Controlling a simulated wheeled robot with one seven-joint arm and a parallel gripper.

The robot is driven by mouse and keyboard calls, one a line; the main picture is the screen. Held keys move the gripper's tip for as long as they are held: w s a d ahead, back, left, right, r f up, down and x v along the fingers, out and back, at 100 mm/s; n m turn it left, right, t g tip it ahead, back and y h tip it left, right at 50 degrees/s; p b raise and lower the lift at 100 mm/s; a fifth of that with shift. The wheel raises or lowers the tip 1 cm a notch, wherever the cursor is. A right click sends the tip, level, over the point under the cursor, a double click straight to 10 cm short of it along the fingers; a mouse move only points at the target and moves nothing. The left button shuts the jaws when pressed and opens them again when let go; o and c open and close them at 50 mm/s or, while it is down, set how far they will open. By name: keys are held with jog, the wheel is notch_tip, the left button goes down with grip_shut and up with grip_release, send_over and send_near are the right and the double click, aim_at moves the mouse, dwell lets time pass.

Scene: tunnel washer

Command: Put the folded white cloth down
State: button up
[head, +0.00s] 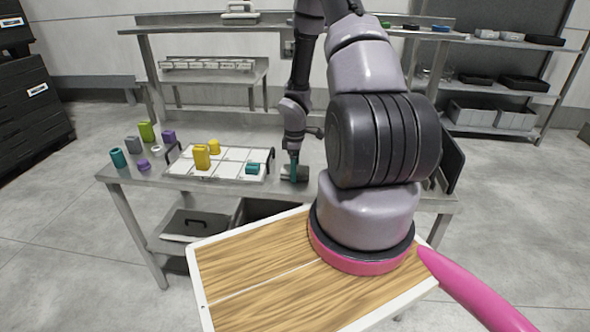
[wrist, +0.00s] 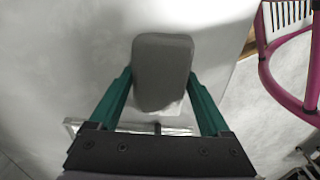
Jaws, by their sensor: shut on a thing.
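The folded cloth (wrist: 163,65) shows in the wrist view as a thick, rounded block that looks grey rather than white. The two teal fingers of my gripper (wrist: 161,85) lie along its left and right sides and are shut on it. In the head view my gripper (head: 293,168) points down at the front part of the metal table (head: 320,165), right of the tray. The cloth is small and dark there. I cannot tell whether it touches the table.
Left of my gripper is a white sectioned tray (head: 185,167) with black handles, yellow pieces (head: 201,157) and a teal piece (head: 253,168). Purple, green, grey and teal pieces stand at the table's left end. A dark upright panel (head: 451,158) is at the right end.

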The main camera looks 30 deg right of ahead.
jog(key=shift+f, duration=0.1)
jog(key=o, duration=1.6)
jog(key=s+a+r+m+t, duration=0.1)
jog(key=s+r+m, duration=0.1)
jog(key=r, duration=1)
jog(key=s+a+r+m+t+h, duration=0.1)
jog(key=a+r+m, duration=0.15)
jog(key=r, duration=0.85)
jog(key=s+a+r+m+t, duration=0.1)
jog(key=s+r+m, duration=0.15)
jog(key=r, duration=0.95)
jog(key=s+a+r+m+t+y, duration=0.1)
jog(key=s+a+r+m, duration=0.1)
jog(key=s+a+r, duration=0.1)
jog(key=s+a+r+m+t+y, duration=0.1)
jog(key=s+a+r+m, duration=0.2)
jog(key=s+r, duration=0.3)
jog(key=s+a+r+m+t+y, duration=0.1)
jog(key=s+a+r+m+t, duration=0.1)
jog(key=s+r, duration=0.3)
jog(key=shift+s+a+r+m, duration=0.15)
jog(key=shift+a+r+m, duration=0.25)
jog(key=shift+m, duration=0.3)
